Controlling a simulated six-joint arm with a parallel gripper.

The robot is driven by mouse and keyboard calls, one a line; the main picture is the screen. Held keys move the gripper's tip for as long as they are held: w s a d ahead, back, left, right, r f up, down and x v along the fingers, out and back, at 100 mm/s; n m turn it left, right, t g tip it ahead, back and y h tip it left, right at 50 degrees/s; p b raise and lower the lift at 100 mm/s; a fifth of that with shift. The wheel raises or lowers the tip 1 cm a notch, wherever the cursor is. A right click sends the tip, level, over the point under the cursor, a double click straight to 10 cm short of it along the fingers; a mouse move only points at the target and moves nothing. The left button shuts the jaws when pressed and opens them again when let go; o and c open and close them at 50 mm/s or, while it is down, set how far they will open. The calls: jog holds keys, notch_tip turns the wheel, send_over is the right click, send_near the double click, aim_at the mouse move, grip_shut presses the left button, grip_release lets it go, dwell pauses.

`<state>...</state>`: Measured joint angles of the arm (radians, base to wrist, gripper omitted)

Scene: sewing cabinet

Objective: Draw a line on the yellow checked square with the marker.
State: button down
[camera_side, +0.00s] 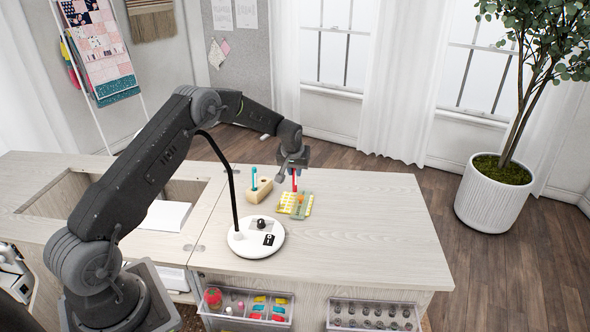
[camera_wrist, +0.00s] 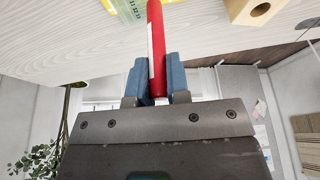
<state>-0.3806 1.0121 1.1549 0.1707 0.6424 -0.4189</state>
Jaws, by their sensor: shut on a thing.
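My gripper (camera_side: 294,166) is shut on a red marker (camera_side: 294,183), which points down over the cloth pieces on the table. In the wrist view the marker (camera_wrist: 157,45) sits between the blue fingers (camera_wrist: 157,82). The yellow checked square (camera_side: 286,202) lies flat just below the marker, beside a greenish piece (camera_side: 302,208) with an orange patch. Part of a yellow and green piece (camera_wrist: 128,9) shows at the wrist view's top edge. The marker's tip is hard to make out, and I cannot tell whether it touches the cloth.
A wooden holder block (camera_side: 260,188) with a teal marker (camera_side: 254,177) stands just left of the cloth; its hole shows in the wrist view (camera_wrist: 262,9). A lamp with a round white base (camera_side: 248,243) stands nearer the front. The tabletop (camera_side: 375,225) on the right is clear.

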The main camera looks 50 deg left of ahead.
jog(key=s+d, duration=0.4)
jog(key=s, duration=0.1)
jog(key=shift+s+d, duration=0.2)
jog(key=shift+d, duration=0.05)
dwell(5.8)
jog(key=shift+r, duration=0.35)
dwell(0.7)
